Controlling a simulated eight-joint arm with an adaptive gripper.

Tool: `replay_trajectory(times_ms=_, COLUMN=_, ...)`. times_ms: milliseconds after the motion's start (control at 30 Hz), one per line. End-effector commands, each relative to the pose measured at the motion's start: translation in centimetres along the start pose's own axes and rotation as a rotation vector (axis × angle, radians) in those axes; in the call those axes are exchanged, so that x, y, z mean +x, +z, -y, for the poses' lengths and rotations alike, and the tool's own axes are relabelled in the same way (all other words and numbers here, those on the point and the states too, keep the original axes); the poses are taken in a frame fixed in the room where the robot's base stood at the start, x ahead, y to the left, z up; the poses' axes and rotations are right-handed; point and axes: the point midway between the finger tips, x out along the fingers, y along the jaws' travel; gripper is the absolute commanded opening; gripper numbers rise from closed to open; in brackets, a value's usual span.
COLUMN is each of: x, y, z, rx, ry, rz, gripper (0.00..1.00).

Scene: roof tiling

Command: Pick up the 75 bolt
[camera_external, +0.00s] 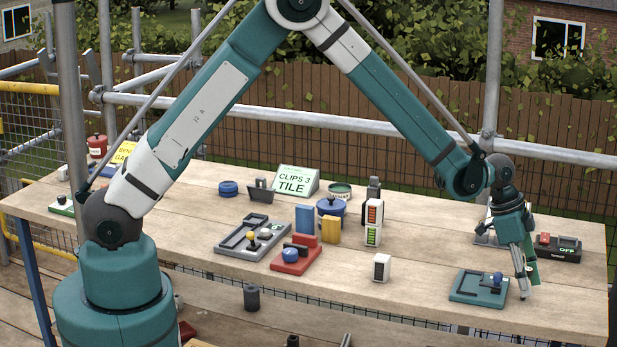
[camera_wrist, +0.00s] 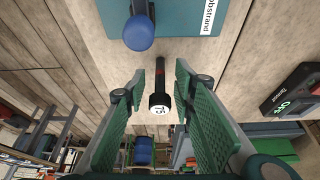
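The 75 bolt (camera_wrist: 160,98) is a black piece with a red band and a white end marked "75". In the wrist view it shows between the two green fingers of my gripper (camera_wrist: 170,66), with a gap visible on its right side. The fingers are apart, so my gripper is open. In the external view my gripper (camera_external: 527,290) points down low over the right end of the table, just right of a teal stand (camera_external: 463,294). I cannot make out the bolt in that view. Whether the fingers touch it is not clear.
The teal stand also shows in the wrist view (camera_wrist: 185,20), with a blue knob (camera_wrist: 139,33). A dark box marked "OFF" (camera_external: 557,247) stands behind my gripper. A white block (camera_external: 381,267) and grey tray (camera_external: 235,245) are further left. The table's front edge is close.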

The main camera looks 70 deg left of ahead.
Motion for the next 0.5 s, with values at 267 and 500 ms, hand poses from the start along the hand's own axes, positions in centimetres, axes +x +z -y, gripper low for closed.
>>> replay_trajectory(times_ms=267, x=0.01, y=0.0, z=0.0, rx=0.0, ry=0.0, rz=0.0, gripper=0.27)
replay_trajectory(times_ms=500, x=0.01, y=0.0, z=0.0, rx=0.0, ry=0.0, rz=0.0, gripper=0.27)
